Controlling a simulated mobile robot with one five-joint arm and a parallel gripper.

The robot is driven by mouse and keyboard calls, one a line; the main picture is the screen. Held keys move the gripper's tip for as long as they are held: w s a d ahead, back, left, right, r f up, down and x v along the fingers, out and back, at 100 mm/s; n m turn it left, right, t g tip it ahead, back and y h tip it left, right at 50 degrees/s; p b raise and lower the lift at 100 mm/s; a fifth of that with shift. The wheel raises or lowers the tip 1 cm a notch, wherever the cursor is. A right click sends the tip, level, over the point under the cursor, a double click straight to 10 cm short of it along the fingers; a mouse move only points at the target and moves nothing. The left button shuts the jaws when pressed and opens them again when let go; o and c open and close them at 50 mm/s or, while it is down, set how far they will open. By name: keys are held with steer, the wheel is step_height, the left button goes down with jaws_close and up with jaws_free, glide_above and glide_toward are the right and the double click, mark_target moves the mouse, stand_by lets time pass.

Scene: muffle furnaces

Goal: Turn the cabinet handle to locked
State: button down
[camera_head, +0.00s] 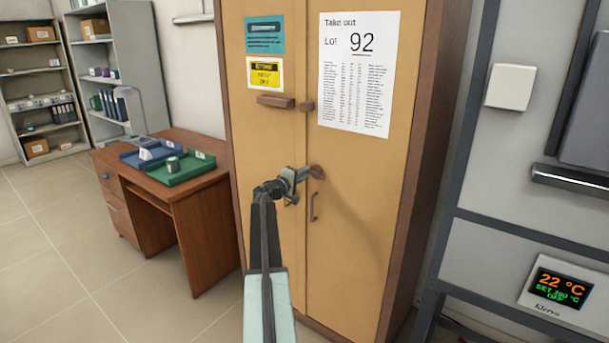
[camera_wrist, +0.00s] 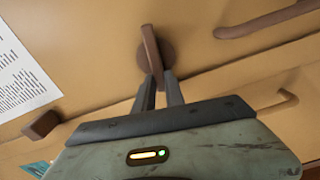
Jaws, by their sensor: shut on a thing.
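The tan cabinet (camera_head: 350,240) stands in the middle of the head view with its two doors shut. Its brown turning handle (camera_head: 317,171) is on the right door, near the seam between the doors. In the wrist view the handle (camera_wrist: 150,45) is a short bar on a round base, running nearly up and down the picture with a slight tilt. My gripper (camera_wrist: 160,85) has its fingers closed at the lower end of that bar. In the head view my gripper (camera_head: 303,174) reaches the handle from the left and partly covers it.
A fixed pull (camera_head: 314,206) sits just below the handle. A brown bar (camera_head: 276,101) and small block (camera_head: 307,107) are above, beside a "Lot 92" sheet (camera_head: 357,75). A desk (camera_head: 170,190) with trays stands left. A furnace display (camera_head: 560,290) is at right.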

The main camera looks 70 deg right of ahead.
steer(key=shift+w+f+n, duration=0.15)
steer(key=shift+f+n, duration=0.05)
steer(key=shift+n, duration=0.6)
steer(key=c, duration=1.4)
jaws_free()
steer(key=shift+a, duration=0.1)
steer(key=v, duration=0.7)
steer(key=shift+a, duration=0.3)
steer(key=shift+w, duration=0.1)
